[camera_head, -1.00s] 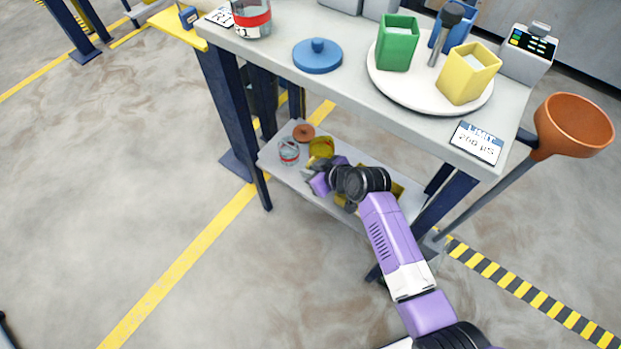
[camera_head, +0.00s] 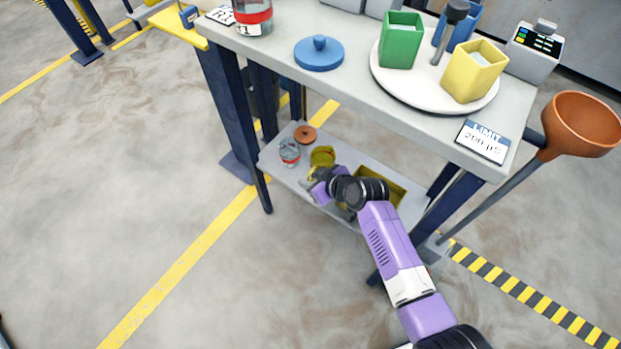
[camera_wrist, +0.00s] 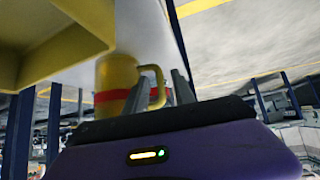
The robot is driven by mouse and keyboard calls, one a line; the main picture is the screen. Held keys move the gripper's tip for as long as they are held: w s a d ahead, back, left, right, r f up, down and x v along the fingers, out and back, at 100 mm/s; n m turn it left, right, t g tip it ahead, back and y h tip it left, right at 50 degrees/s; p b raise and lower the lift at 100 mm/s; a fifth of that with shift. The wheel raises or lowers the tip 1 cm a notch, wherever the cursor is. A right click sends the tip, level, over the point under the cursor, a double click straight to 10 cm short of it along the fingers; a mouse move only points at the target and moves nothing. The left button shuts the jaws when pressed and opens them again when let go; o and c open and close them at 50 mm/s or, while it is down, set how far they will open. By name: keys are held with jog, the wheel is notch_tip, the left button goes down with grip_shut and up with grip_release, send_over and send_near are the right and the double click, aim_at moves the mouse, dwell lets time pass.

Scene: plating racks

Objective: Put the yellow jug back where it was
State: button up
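The yellow jug (camera_head: 322,156) stands on the lower shelf (camera_head: 277,164), beside the glass jar. In the wrist view the jug (camera_wrist: 117,75) shows a red band and a loop handle on its right side. My gripper (camera_head: 314,184) is at the near side of the jug, low over the shelf. In the wrist view the fingers of my gripper (camera_wrist: 160,80) are apart, one overlapping the jug's side and one to the right of the handle. I cannot tell whether either finger touches it.
A glass jar with a red band (camera_head: 289,152) and a brown lid (camera_head: 304,134) are left of the jug. A yellow bin (camera_head: 383,183) is to the right, behind my arm. The tabletop (camera_head: 400,112) overhangs the shelf. An orange funnel (camera_head: 580,125) stands at the right.

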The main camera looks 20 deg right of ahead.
jog(key=p+v, duration=0.2)
jog(key=v, duration=0.5)
jog(key=shift+s+r, duration=0.15)
jog(key=shift+d, duration=0.1)
jog(key=s+r+m+t+h, duration=0.3)
jog(key=s+m, duration=0.1)
jog(key=s, duration=1.8)
jog(key=s+d+r+t, duration=0.1)
jog(key=s+r, duration=0.6)
jog(key=r, duration=0.3)
jog(key=s+d+r+m+t, duration=0.1)
jog(key=s+d+r+t, duration=0.1)
jog(key=s+r, duration=0.5)
notch_tip(320, 180, up, 4)
jog(key=shift+f+h, duration=0.15)
jog(key=shift+h, duration=0.25)
